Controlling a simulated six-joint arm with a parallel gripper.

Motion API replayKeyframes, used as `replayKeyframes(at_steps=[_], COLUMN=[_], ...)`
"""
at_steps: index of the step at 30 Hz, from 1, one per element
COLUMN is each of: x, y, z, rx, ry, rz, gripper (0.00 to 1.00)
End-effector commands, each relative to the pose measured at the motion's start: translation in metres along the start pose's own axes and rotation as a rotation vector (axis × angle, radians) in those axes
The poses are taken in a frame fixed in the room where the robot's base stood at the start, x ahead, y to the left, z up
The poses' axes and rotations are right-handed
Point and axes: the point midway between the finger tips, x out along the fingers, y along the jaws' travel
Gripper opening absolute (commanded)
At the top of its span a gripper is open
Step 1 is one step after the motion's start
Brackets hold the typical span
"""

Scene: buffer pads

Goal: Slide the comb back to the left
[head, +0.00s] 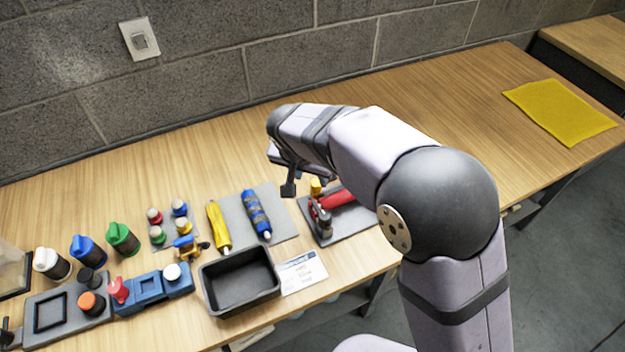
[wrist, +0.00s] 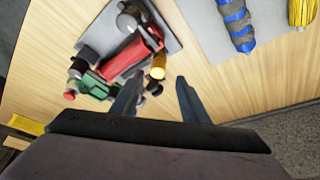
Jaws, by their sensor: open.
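I cannot make out a comb in either view. My gripper (head: 289,188) hangs above the table, left of my forearm; in the wrist view its two fingers (wrist: 158,97) stand apart with nothing between them. Below and to its right, a red tool (head: 338,198) with dark metal ends lies on a grey mat (head: 352,226). The red tool also shows in the wrist view (wrist: 130,60), just beyond the left finger, with a small yellow piece (wrist: 158,66) and a green part (wrist: 95,86) beside it. My arm hides part of this area in the head view.
A yellow roll (head: 218,226) and a blue striped roll (head: 257,214) lie on another grey pad (head: 283,222). A yellow cloth (head: 560,110) lies far right; the table between is clear.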

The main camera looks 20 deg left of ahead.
Motion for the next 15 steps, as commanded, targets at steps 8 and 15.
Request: replayKeyframes(at_steps=[8,15], x=[-0.023,-0.025], y=[0.000,0.000], z=[0.000,0.000], rx=[-0.001,-0.001], ry=[0.001,0.000], rz=[-0.001,0.000], gripper=[0.41,0.41])
